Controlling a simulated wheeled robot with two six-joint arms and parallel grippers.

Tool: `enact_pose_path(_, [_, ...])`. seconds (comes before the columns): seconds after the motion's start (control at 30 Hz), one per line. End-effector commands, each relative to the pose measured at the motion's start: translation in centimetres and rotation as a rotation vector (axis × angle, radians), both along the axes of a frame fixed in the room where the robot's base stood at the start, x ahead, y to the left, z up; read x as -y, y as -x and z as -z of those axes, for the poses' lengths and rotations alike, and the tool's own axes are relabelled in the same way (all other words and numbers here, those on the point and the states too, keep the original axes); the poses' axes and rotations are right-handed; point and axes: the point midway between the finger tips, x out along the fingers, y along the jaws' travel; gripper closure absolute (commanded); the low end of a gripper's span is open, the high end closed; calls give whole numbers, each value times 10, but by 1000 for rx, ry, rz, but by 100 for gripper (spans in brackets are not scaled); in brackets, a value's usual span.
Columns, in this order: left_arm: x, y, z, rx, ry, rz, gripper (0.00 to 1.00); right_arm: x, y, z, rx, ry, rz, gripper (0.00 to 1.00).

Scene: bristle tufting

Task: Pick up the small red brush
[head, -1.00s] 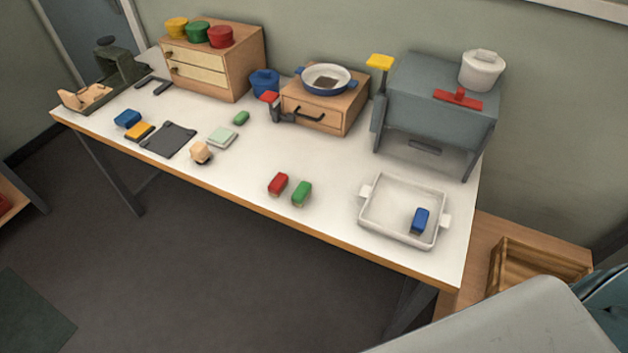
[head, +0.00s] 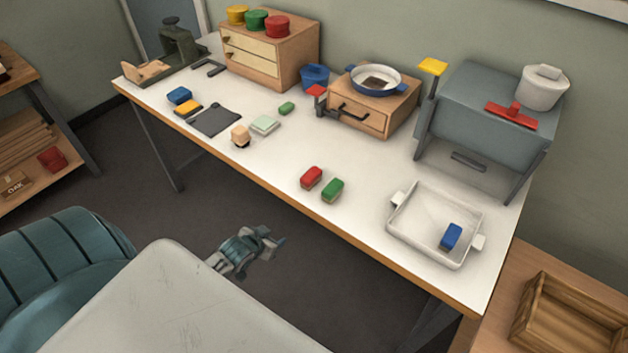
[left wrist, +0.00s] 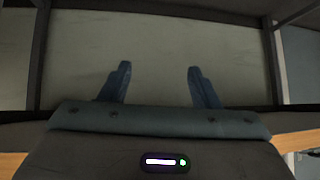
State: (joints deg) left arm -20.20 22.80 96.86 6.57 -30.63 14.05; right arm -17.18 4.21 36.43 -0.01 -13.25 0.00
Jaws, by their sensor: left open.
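The small red brush (head: 311,178) lies on the white table top near its front edge, left of a green brush (head: 332,189). A blue brush (head: 451,236) is inside the white tray (head: 398,237) at the right. My left gripper (head: 277,242) is in front of the table, apart from it and short of the red brush. In the left wrist view the two blue fingers (left wrist: 158,85) are spread with nothing between them, and no brush shows there. My right gripper is not in view.
A wooden drawer box (head: 376,113) with a blue pan, a grey machine (head: 480,115) and a drawer cabinet (head: 270,50) stand along the back. Small blocks and a dark plate (head: 216,120) lie at the left. Table top around the red brush is mostly clear.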

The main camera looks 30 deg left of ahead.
Motion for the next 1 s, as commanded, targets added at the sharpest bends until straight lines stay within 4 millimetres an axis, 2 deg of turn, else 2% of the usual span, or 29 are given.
enact_pose_path(0.03, [7, -14, -36, 56, 5, 25, 44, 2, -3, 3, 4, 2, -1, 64])
enact_pose_path(0.1, [18, -27, -80, 123, 17, 52, 44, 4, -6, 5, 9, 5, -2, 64])
enact_pose_path(0.23, [31, -45, -148, 245, 45, 105, 44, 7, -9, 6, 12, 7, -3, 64])
enact_pose_path(0.33, [37, -55, -181, 318, 70, 134, 44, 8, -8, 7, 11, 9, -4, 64])
enact_pose_path(0.4, [39, -60, -192, 348, 82, 146, 44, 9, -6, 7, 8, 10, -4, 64])
enact_pose_path(0.47, [40, -65, -195, 360, 88, 149, 44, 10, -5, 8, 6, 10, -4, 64])
enact_pose_path(0.7, [42, -98, -184, 366, 90, 148, 44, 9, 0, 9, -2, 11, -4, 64])
enact_pose_path(1.0, [44, -120, -177, 364, 90, 149, 44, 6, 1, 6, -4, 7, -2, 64])
